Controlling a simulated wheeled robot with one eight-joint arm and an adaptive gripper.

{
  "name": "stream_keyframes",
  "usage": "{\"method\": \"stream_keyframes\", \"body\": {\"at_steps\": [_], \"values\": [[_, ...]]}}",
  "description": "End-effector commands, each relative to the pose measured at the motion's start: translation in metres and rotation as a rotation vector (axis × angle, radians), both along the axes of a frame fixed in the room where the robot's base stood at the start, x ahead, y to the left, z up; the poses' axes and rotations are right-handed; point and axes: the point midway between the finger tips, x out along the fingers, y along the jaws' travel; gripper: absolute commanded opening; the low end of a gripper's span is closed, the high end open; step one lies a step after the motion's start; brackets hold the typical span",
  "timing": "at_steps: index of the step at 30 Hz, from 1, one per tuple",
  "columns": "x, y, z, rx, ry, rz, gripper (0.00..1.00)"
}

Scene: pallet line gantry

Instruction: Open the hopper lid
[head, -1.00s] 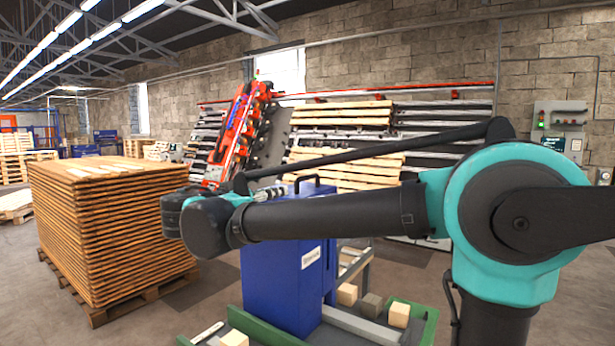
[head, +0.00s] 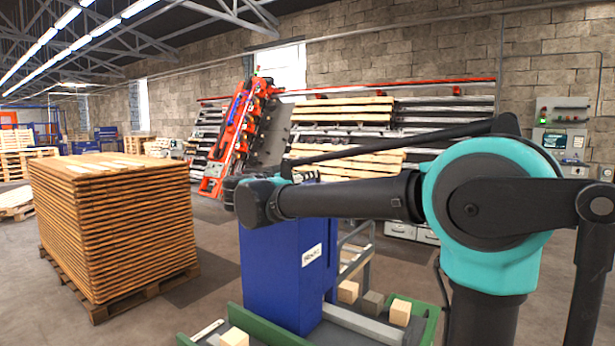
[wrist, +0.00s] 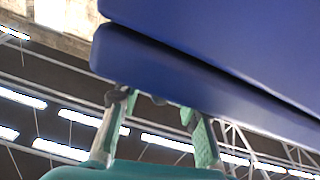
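The blue hopper (head: 283,272) stands upright in the middle of the head view, with a white label on its front. Its top is largely hidden behind my arm, and its black handle cannot be clearly made out there. In the wrist view, the blue lid (wrist: 145,65) shows as a slab along the hopper body (wrist: 240,35), with a thin dark seam between them. The lid looks closed. My gripper (wrist: 157,105) has its two teal fingers spread apart, their tips at the lid's edge. I cannot tell whether they touch it or whether the handle lies between them.
A tall stack of brown boards (head: 115,225) on a pallet stands to the left. Wooden blocks (head: 400,312) lie in a green-edged tray at the hopper's foot. A red tilted machine (head: 237,130) and plank racks stand behind. Floor is clear between stack and hopper.

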Motion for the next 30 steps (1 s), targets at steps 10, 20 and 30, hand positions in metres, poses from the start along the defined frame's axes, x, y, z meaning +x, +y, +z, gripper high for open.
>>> {"method": "stream_keyframes", "body": {"at_steps": [10, 20, 30], "values": [[0.021, -0.013, 0.0, 0.0, 0.0, 0.0, 0.34], [0.02, -0.013, 0.0, 0.0, 0.0, 0.001, 0.21], [0.02, -0.013, 0.0, 0.0, 0.0, 0.001, 0.0]]}}
